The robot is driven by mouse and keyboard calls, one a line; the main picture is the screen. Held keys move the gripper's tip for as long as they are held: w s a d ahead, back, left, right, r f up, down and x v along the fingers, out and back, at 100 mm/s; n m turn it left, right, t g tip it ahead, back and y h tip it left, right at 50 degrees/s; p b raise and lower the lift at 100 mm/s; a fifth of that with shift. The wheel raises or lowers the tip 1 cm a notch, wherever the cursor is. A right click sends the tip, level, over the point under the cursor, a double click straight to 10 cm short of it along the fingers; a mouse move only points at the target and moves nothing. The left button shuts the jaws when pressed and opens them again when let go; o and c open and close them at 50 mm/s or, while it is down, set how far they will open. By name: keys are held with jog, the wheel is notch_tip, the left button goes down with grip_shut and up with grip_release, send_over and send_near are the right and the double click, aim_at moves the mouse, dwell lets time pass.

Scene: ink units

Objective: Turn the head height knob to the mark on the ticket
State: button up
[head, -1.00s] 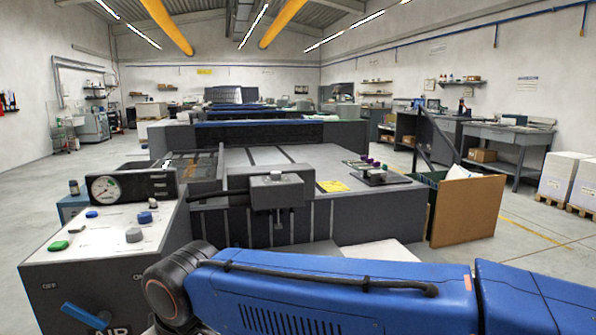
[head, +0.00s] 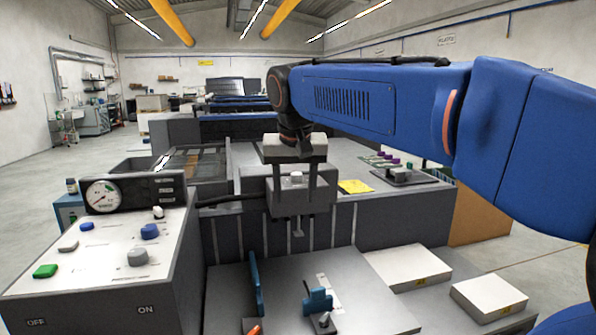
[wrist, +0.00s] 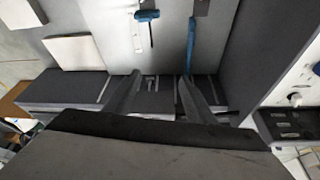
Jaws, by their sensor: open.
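A grey head block (head: 302,203) stands in front of the wide machine bed, with a small light knob (head: 296,177) on top; I cannot tell whether this is the head height knob. My gripper (head: 294,196) points down at this block, its two fingers apart with nothing held. The knob appears between the fingers in the head view, but depth is unclear. In the wrist view my gripper (wrist: 160,82) is open above a dark slotted edge. A yellow sheet (head: 355,187) lies on the bed; its marks are unreadable, and I cannot tell if it is the ticket.
A control box (head: 95,265) at left carries blue, grey, white and green knobs and a round gauge (head: 102,195). A grey table (head: 370,310) in front holds a blue clamp (head: 318,299) and an upright blue piece (head: 255,283). White stacks (head: 408,268) lie at right.

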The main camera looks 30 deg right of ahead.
jog(key=w+d+r+m+g+h, duration=0.1)
jog(key=w+d+r+m, duration=0.2)
jog(key=w+r, duration=0.5)
jog(key=w+d+r+m+h, duration=0.1)
jog(key=w+d+r+m, duration=0.3)
jog(key=w, duration=0.5)
send_near(296, 174)
jog(key=x, duration=0.8)
jog(key=shift+w+d+f, duration=0.15)
jog(key=shift+w+d, duration=0.05)
jog(key=shift+d, duration=0.05)
jog(key=c, duration=1)
